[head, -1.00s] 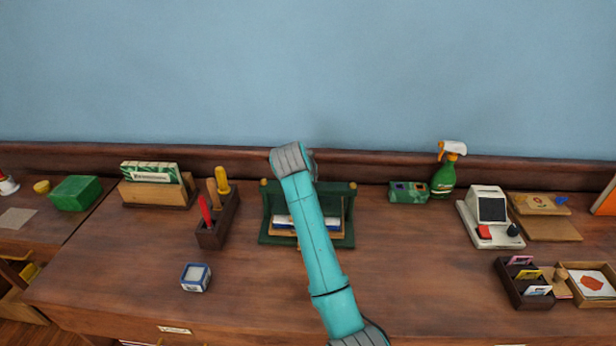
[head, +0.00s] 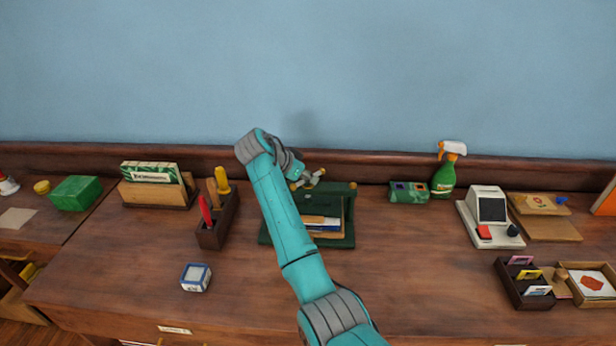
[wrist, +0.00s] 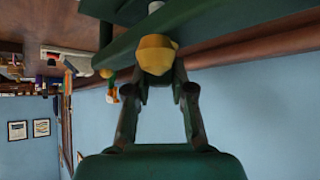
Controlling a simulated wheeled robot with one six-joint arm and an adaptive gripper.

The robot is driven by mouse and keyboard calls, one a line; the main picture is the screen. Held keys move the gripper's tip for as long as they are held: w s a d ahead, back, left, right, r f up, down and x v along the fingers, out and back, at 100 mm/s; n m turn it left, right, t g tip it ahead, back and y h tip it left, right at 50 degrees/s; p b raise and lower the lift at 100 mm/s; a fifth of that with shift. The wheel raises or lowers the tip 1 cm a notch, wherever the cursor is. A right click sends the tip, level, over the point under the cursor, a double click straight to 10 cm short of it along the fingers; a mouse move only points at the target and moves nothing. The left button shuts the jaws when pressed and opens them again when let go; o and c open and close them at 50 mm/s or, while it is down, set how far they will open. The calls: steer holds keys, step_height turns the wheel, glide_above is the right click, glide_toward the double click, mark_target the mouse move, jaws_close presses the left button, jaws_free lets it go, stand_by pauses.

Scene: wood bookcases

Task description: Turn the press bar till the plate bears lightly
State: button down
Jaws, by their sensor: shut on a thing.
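The green book press (head: 343,234) stands on the counter, left half mostly hidden behind my arm. Brass-ended parts of the press bar (head: 319,173) show just above its top beam. My gripper (head: 306,181) reaches the bar from the left. In the wrist view, the two dark fingers (wrist: 158,80) are closed about a yellow brass knob (wrist: 155,54) at the bar's end. Books (head: 322,222) with pale and blue edges lie inside the press. I cannot make out whether the plate touches them.
A tool block (head: 214,236) with colored handles stands left of my arm, with a blue-and-white cube (head: 196,277) in front. A green box (head: 408,192) and spray bottle (head: 445,177) stand right of the press.

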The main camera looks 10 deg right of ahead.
stand_by(0.4)
steer(key=c, duration=1)
jaws_free()
steer(key=v, duration=1.2)
steer(key=shift+a, duration=0.1)
